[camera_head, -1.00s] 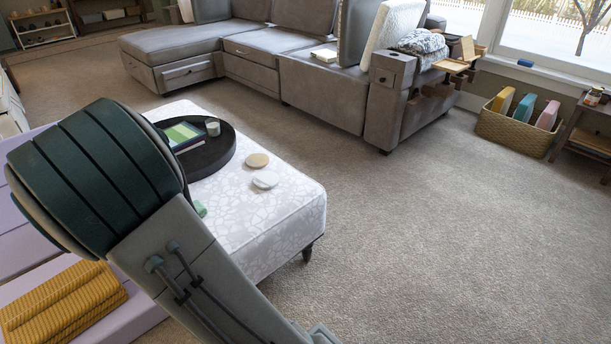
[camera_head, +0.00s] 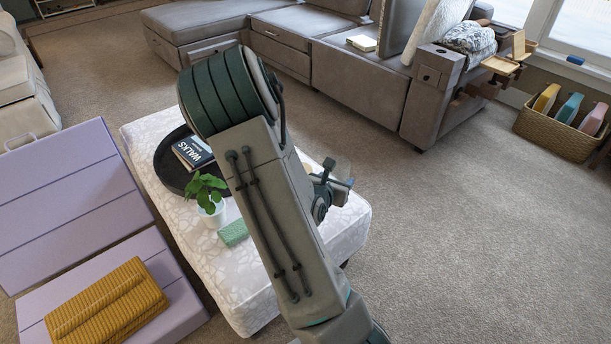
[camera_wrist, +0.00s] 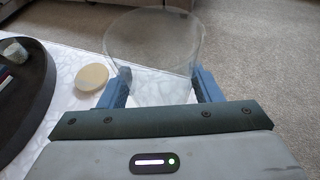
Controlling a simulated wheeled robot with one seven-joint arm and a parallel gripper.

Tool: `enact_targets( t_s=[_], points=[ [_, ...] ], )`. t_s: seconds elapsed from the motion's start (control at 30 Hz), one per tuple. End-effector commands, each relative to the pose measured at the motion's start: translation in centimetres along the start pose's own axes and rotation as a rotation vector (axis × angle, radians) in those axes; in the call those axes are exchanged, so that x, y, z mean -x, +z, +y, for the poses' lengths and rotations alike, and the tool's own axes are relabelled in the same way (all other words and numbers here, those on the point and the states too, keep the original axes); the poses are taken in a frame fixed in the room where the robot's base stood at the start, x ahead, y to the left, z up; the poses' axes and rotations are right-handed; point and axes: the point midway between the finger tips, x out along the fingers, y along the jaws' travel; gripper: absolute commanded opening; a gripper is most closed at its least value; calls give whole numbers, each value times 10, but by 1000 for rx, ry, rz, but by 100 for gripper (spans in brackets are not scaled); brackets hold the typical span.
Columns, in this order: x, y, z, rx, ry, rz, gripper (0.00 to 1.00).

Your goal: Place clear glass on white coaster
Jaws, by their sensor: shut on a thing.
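The clear glass (camera_wrist: 153,45) stands between the two blue fingers of my gripper (camera_wrist: 160,82) in the wrist view, and the gripper is shut on it. The glass is see-through, with its wide rim toward the top of the picture. In the head view my gripper (camera_head: 338,188) is above the right side of the patterned ottoman, partly hidden by my arm. A beige round coaster (camera_wrist: 92,77) lies on the white surface, left of the glass in the wrist view.
A grey sofa (camera_head: 365,85) stands behind. Carpet at right (camera_head: 480,230) is clear.

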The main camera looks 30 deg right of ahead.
Motion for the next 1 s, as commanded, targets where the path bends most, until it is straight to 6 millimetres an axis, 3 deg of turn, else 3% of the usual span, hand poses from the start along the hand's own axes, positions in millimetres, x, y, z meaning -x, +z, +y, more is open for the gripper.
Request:
enact_targets(
  t_s=[0.07,0.17,0.6,0.83,1.0],
  points=[
    [-4,2,-8,-9,-23,-2,29],
    [-14,-4,-2,-13,-34,-3,29],
    [-72,-39,76,-16,-43,-5,29],
    [-79,-46,87,-17,-42,-3,29],
    [-88,-70,87,-14,-42,-2,29]
  ],
)
